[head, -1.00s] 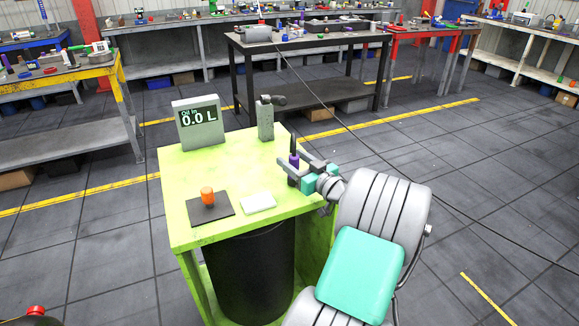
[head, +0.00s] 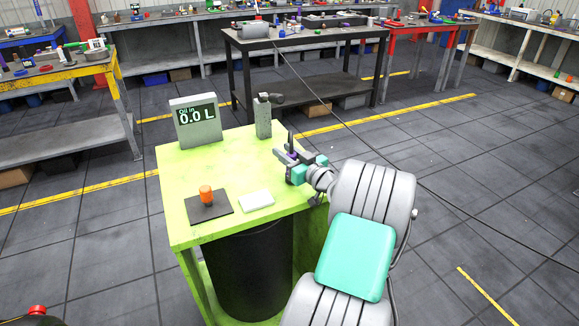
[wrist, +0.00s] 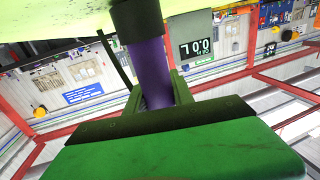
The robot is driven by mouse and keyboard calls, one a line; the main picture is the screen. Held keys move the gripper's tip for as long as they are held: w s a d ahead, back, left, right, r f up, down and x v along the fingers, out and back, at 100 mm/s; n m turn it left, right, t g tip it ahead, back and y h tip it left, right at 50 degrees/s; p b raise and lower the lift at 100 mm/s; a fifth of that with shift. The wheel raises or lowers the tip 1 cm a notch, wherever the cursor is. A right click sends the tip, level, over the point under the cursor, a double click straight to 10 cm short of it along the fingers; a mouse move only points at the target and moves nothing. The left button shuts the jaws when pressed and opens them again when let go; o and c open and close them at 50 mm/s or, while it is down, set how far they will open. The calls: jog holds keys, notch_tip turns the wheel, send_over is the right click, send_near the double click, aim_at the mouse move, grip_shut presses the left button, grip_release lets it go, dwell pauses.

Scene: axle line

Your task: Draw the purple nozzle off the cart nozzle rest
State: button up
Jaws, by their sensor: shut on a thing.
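My gripper (head: 287,160) is at the far right corner of the green cart top, shut on the purple nozzle (head: 291,153). The nozzle's thin dark tip points up above the fingers. In the wrist view, which is upside down, the purple nozzle (wrist: 149,68) runs between the fingers (wrist: 158,95). A dark collar (wrist: 137,20) is around its end nearer the cart top; I cannot tell if this is the nozzle rest or part of the nozzle. The rest is not clear in the head view, where my gripper covers that spot.
On the cart top (head: 235,165) stand a display reading 0.0 L (head: 196,123), a grey post with a dark head (head: 263,118), an orange cap (head: 206,195) on a dark mat (head: 222,207) and a white pad (head: 257,200). A black workbench (head: 300,42) is behind.

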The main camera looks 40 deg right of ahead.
grip_shut()
jog(key=shift+r, duration=0.1)
jog(key=s+a+r+b, duration=0.2)
jog(key=s+a+r, duration=0.5)
jog(key=s+r, duration=0.5)
jog(key=shift+r, duration=0.45)
jog(key=shift+s+f+b, duration=0.1)
jog(key=shift+b, duration=0.25)
dwell(1.2)
